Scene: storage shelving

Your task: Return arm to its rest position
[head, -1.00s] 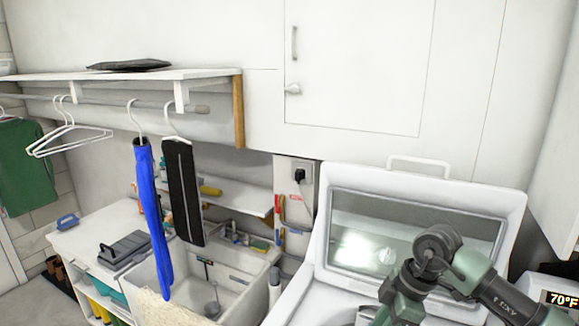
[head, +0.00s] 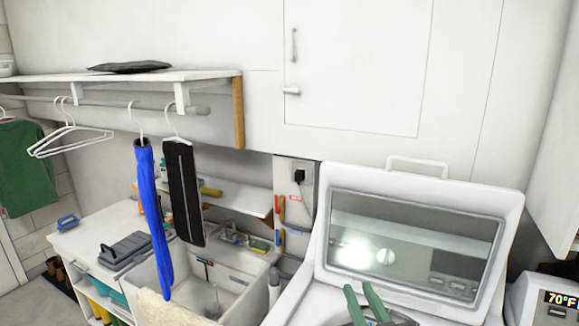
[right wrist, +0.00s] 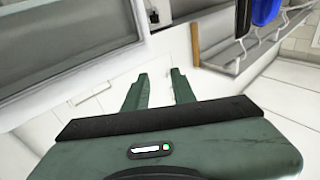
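My right gripper (head: 360,290) shows at the bottom edge of the head view, in front of the open-lidded white machine (head: 312,300). Its two green fingers point upward, and most of the arm is out of frame. In the right wrist view the fingers of this gripper (right wrist: 158,80) stand apart with nothing between them. My left gripper is in no view.
The machine's raised lid (head: 415,245) has a glass window and a handle on top. A utility sink (head: 245,300) stands to its left. Above hang a blue garment (head: 152,220) and a black one (head: 184,190) from a shelf rail. A wall cabinet (head: 360,65) is behind.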

